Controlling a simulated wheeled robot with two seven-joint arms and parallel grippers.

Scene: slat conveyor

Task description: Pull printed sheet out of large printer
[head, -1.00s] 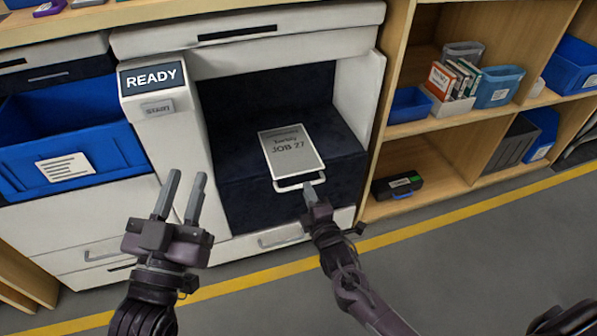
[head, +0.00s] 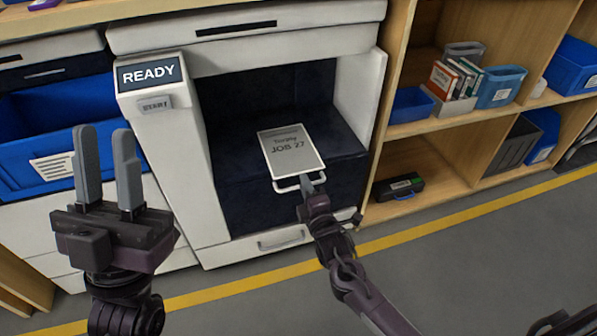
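The large printer (head: 357,95) is white with a dark open bay and a panel reading READY (head: 150,75). The printed sheet (head: 291,147), a grey panel marked JOB 27, lies in the bay with its front end towards me. A white loop handle (head: 287,188) is at its front edge. My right gripper (head: 307,183) is at this handle, its fingers overlapping it; whether they grip it I cannot tell. My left gripper (head: 107,168) is raised at the left, fingers apart, empty, in front of the blue bin.
A START button (head: 155,104) sits below the panel. A blue bin (head: 40,120) is at the left. Wooden shelves (head: 425,160) at the right hold bins, boxes and a black case (head: 399,187). The grey floor with a yellow line (head: 420,230) is clear.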

